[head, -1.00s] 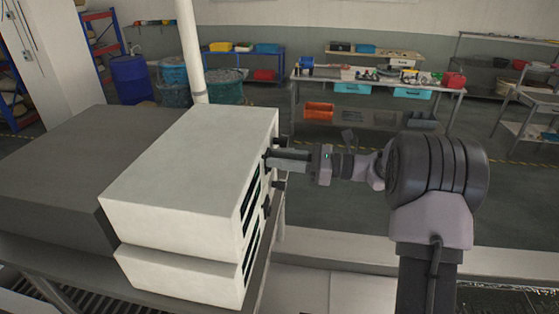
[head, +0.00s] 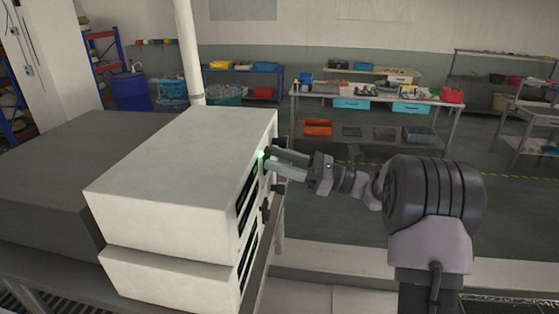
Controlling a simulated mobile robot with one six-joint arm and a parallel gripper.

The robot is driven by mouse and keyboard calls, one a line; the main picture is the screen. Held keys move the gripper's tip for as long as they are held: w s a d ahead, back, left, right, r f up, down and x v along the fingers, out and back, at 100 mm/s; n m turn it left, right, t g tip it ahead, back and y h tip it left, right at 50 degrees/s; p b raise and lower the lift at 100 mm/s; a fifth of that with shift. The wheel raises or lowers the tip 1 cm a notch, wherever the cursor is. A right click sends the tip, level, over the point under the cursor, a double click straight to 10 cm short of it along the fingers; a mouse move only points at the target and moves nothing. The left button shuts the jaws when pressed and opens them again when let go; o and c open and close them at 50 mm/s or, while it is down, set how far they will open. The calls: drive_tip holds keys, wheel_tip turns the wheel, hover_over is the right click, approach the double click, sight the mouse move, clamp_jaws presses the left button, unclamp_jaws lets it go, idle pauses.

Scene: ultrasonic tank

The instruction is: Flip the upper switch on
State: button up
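The upper white unit (head: 185,165) is stacked on a lower white unit (head: 165,280) on a bench. A green light (head: 261,154) glows at the far top corner of the upper unit's front face. My gripper (head: 268,158) is at that corner, coming in from the right. Its two fingers look spread, with a gap between them and nothing visible held. The upper switch cannot be made out; it is hidden by the fingers or too small. I cannot tell whether a finger touches the front face.
Dark knobs (head: 278,188) stick out of the front face below my gripper. A large grey box (head: 70,165) stands left of the units. A white pipe (head: 190,60) rises behind them. Floor to the right is open; a workbench (head: 375,98) stands far back.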

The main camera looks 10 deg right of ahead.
drive_tip(key=b+v, duration=0.5)
drive_tip(key=v, duration=1.2)
drive_tip(key=shift+d, duration=0.25)
drive_tip(key=shift+a, duration=0.1)
